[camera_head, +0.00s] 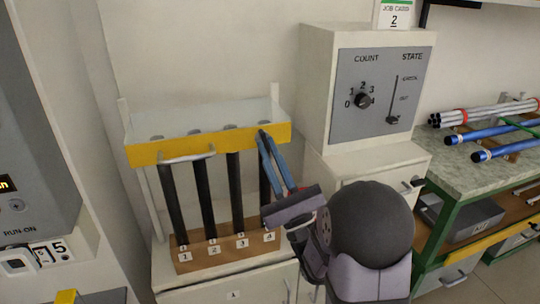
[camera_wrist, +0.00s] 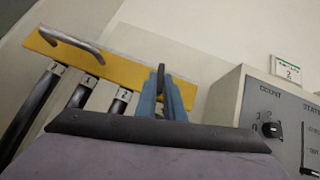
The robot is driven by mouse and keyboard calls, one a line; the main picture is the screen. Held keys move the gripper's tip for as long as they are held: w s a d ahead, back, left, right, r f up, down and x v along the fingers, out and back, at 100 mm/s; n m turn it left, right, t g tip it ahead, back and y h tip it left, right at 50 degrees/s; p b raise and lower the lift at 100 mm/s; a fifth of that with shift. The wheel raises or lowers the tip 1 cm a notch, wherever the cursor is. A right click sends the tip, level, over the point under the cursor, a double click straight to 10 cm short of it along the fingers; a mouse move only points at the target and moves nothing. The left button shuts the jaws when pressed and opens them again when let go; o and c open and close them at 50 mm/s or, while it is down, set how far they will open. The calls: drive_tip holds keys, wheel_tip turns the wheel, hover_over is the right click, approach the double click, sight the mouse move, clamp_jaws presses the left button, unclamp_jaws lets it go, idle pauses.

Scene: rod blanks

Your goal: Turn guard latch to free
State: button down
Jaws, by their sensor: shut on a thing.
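The guard (camera_head: 190,149) is a yellow bar with a clear panel and a grey handle (camera_head: 188,157), across the top of a rod rack. My gripper (camera_head: 266,140) reaches up from the lower right to the bar's right end. Its blue fingers are shut on a small dark piece there, which looks like the guard latch. In the wrist view the dark latch (camera_wrist: 161,76) shows between the blue fingers of my gripper (camera_wrist: 165,84), in front of the yellow bar (camera_wrist: 110,62). The fingers hide most of the latch, so its turned position cannot be told.
Several dark rods stand in a numbered wooden block (camera_head: 226,250) below the guard. A grey box with COUNT and STATE controls (camera_head: 380,93) stands close right. A bench (camera_head: 470,165) with blue and grey rods is far right. A grey RUN-ON panel (camera_head: 30,130) is at left.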

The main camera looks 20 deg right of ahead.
drive_tip(key=c, duration=1.9)
unclamp_jaws()
drive_tip(key=shift+o, duration=0.2)
drive_tip(key=shift+f, duration=0.1)
drive_tip(key=b+v, duration=0.2)
drive_tip(key=b, duration=0.1)
drive_tip(key=b+v, duration=0.3)
drive_tip(key=b, duration=0.1)
drive_tip(key=shift+f, duration=0.4)
drive_tip(key=b, duration=0.5)
drive_tip(key=shift+s+f, duration=0.15)
drive_tip(key=shift+f, duration=0.1)
drive_tip(key=b, duration=0.3)
drive_tip(key=shift+s+d+f, duration=0.15)
drive_tip(key=shift+s, duration=0.15)
drive_tip(key=shift+s+b, duration=0.1)
drive_tip(key=shift+b, duration=0.3)
